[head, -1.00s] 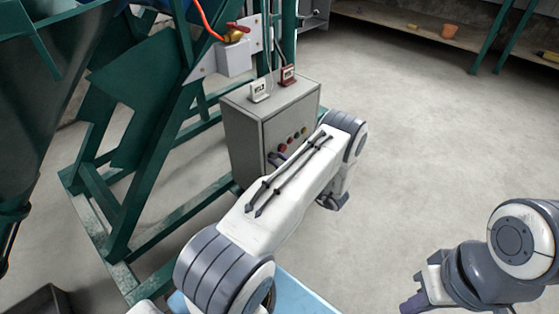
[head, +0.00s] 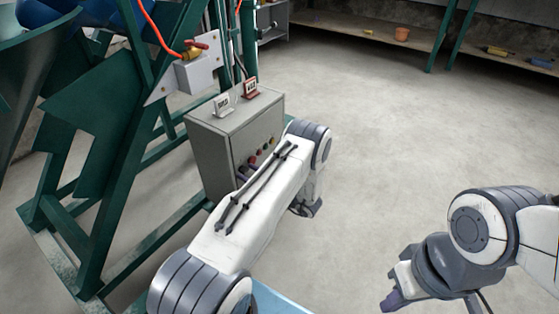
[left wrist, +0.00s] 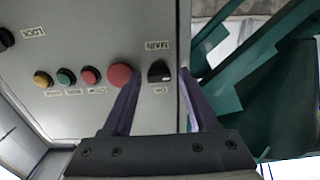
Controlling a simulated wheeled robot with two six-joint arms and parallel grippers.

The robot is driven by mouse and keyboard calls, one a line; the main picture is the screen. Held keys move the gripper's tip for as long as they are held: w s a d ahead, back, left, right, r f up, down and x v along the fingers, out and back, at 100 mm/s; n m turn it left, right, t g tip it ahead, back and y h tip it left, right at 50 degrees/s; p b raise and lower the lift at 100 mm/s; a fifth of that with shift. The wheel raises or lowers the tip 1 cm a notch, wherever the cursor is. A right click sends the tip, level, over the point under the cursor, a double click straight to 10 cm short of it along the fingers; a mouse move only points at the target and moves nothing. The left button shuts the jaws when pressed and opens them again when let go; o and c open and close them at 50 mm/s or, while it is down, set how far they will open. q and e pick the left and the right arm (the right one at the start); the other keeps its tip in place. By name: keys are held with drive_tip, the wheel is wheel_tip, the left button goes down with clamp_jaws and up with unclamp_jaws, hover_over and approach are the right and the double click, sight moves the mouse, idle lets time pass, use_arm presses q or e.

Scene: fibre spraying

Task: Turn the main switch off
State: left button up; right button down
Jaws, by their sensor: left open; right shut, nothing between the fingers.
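The main switch (left wrist: 160,71) is a black knob on the grey panel (left wrist: 90,25), under a label reading MAIN that appears upside down in the left wrist view. My left gripper (left wrist: 160,82) is open, with its purple fingers on either side of the knob in that picture. I cannot tell whether they touch it. In the head view the grey control cabinet (head: 208,160) stands left of centre. My left arm hides part of its front and most of the left gripper. My right gripper (head: 391,300) is shut and empty at lower right, away from the cabinet.
A red button (left wrist: 120,75) sits close beside the main switch, with several smaller buttons and a LOCK knob (left wrist: 5,39) further along. A green steel frame (head: 120,150) stands left of the cabinet. The concrete floor (head: 370,120) to the right is clear.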

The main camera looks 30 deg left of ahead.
use_arm(q)
drive_tip(key=shift+w+m, duration=0.15)
drive_tip(key=shift+m, duration=0.15)
drive_tip(key=m, duration=0.4)
drive_tip(key=m+b, duration=0.1)
drive_tip(key=m, duration=0.1)
drive_tip(key=shift+d+m, duration=0.3)
drive_tip(key=shift+d, duration=0.05)
drive_tip(key=d+p, duration=0.2)
drive_tip(key=d, duration=0.8)
drive_tip(key=w+d+r+m+t+h+p, duration=0.3)
drive_tip(key=w+d+r+t+h+p, duration=0.4)
drive_tip(key=w+d+r, duration=0.5)
drive_tip(key=shift+d+r+t+h+p, duration=0.3)
drive_tip(key=shift+d+r+h+p, duration=0.3)
drive_tip(key=shift+r+h, duration=0.5)
drive_tip(key=shift+a, duration=0.15)
